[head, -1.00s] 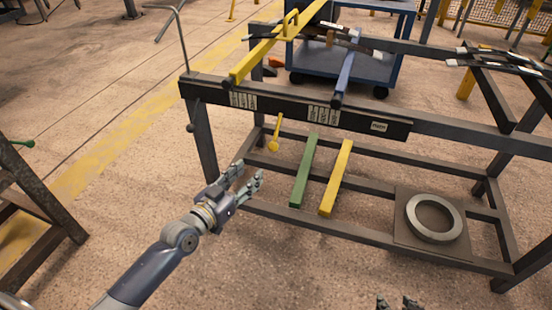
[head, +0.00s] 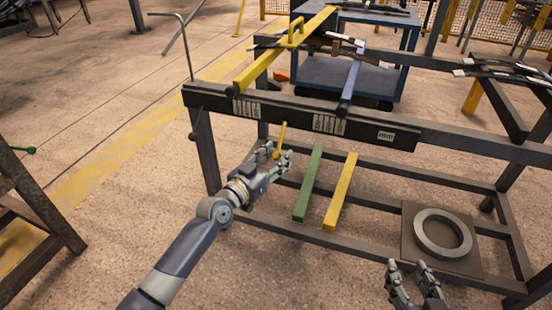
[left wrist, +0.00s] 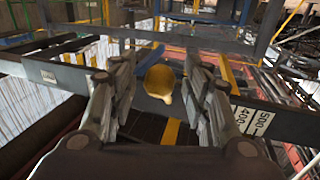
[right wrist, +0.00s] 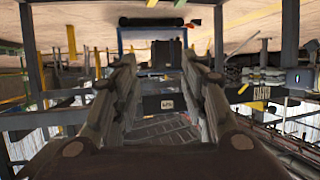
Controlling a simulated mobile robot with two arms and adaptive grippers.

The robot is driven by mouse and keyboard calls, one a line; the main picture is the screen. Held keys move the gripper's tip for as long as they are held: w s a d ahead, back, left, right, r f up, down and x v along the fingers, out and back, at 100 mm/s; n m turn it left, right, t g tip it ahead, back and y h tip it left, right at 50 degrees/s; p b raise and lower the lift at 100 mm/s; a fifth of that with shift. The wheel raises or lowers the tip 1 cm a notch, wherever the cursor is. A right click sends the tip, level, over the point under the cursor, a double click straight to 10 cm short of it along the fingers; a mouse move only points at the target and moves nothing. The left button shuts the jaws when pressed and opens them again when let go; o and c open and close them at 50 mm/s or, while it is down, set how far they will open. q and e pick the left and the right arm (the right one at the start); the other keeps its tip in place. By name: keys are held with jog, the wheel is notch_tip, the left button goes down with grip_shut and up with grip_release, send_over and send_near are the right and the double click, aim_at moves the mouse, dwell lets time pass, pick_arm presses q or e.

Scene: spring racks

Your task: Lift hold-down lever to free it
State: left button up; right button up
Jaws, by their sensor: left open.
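A yellow lever with a round knob, apparently the hold-down lever (head: 282,135), hangs below the rack's front rail. My left gripper (head: 276,157) is at its lower end, fingers open and apart. In the left wrist view the yellow knob (left wrist: 160,80) shows between the two open fingers, with no clear contact; I cannot tell how deep it lies between them. The fingers partly hide the knob in the head view. My right gripper (head: 406,268) is open and empty in front of the rack, low at the right.
The dark rack's front rail (head: 290,113) runs above the left gripper. A long yellow bar (head: 275,60) and a blue bar (head: 351,82) lie across the top. Green (head: 309,184) and yellow (head: 341,191) bars lie on the lower frame, beside a grey ring (head: 442,234). A blue cart (head: 350,73) stands behind.

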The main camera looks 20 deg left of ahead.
pick_arm(q)
jog(key=shift+w+d, duration=0.1)
jog(key=shift+w, duration=0.05)
jog(key=shift+c, duration=0.3)
grip_shut()
